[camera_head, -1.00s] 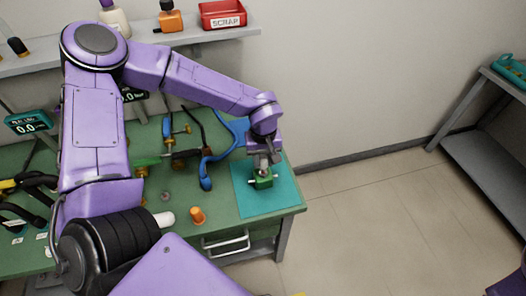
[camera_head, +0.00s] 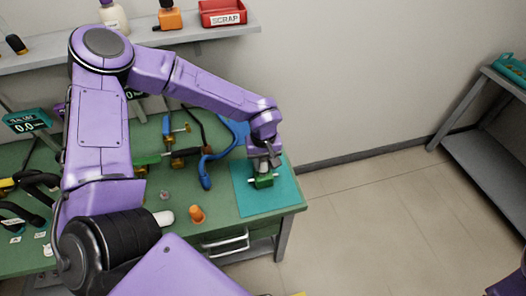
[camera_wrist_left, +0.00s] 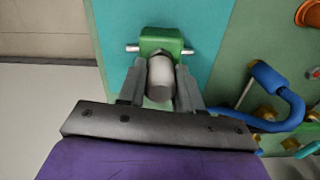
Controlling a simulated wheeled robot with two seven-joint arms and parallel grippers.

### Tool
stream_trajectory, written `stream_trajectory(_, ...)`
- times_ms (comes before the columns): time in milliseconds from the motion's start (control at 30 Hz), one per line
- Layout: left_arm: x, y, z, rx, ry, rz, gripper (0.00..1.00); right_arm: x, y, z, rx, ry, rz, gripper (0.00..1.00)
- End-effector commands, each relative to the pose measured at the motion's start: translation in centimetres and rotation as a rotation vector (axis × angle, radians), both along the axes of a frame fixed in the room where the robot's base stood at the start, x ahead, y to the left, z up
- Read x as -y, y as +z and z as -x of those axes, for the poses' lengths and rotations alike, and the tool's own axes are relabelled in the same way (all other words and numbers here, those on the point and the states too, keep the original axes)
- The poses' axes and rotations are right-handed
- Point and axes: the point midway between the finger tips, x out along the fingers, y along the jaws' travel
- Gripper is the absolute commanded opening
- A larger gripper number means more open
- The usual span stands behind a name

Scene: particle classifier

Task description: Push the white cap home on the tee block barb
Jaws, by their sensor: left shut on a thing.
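The green tee block (camera_head: 264,182) sits on the teal mat at the bench's right end. In the left wrist view the tee block (camera_wrist_left: 161,41) shows a metal barb out of each side. My left gripper (camera_head: 266,164) is right above it, pointing down. In the left wrist view my left gripper (camera_wrist_left: 161,72) is shut on the white cap (camera_wrist_left: 160,80), a pale grey-white cylinder between the fingers. The cap is lined up with the block and its far end meets or overlaps it. The joint is hidden, so I cannot tell how far on it is. My right gripper is out of view.
The teal mat (camera_head: 244,202) is clear around the block. A blue-handled tool (camera_head: 206,172) lies left of the mat, an orange cone (camera_head: 197,214) in front. Brass fittings (camera_head: 168,140) lie farther left. A red scrap bin (camera_head: 222,14) stands on the shelf above.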

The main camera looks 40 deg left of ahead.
Motion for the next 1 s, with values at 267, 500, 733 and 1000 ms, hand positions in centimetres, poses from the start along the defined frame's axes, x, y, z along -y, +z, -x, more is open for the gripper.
stream_trajectory(267,0.0,-0.9,0.1,-0.004,0.001,-0.001,0.05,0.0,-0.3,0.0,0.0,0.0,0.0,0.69)
stream_trajectory(500,0.0,-0.9,0.1,-0.002,0.001,-0.001,0.64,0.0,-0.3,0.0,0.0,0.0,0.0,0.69)
stream_trajectory(733,0.0,-0.8,0.0,-0.001,0.001,0.0,0.64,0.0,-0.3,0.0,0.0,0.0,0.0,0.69)
stream_trajectory(1000,0.0,4.3,-0.1,0.006,0.002,0.002,0.64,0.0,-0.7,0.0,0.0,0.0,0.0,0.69)
